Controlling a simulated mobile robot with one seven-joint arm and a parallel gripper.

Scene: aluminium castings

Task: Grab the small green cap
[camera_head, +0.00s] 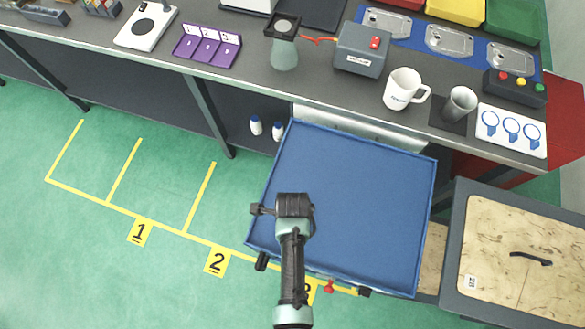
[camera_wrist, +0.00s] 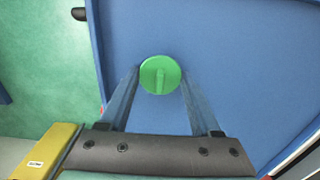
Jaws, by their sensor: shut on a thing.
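The small green cap (camera_wrist: 160,75) is a round disc with a raised bar across its top. It shows in the wrist view between the two fingertips, with a finger against each side. My gripper (camera_head: 294,207) is over the left part of the blue tray (camera_head: 370,200) in the head view, and is shut on the cap. The cap and the fingertips are hidden under my wrist in the head view. I cannot tell whether the cap touches the tray or hangs just above it.
The rest of the blue tray is bare. Behind it runs a grey bench (camera_head: 330,85) with a white mug (camera_head: 404,90), a metal cup (camera_head: 460,104) and a button box (camera_head: 514,88). A wood-topped cabinet (camera_head: 520,255) stands at the right. Green floor with yellow lines lies open at the left.

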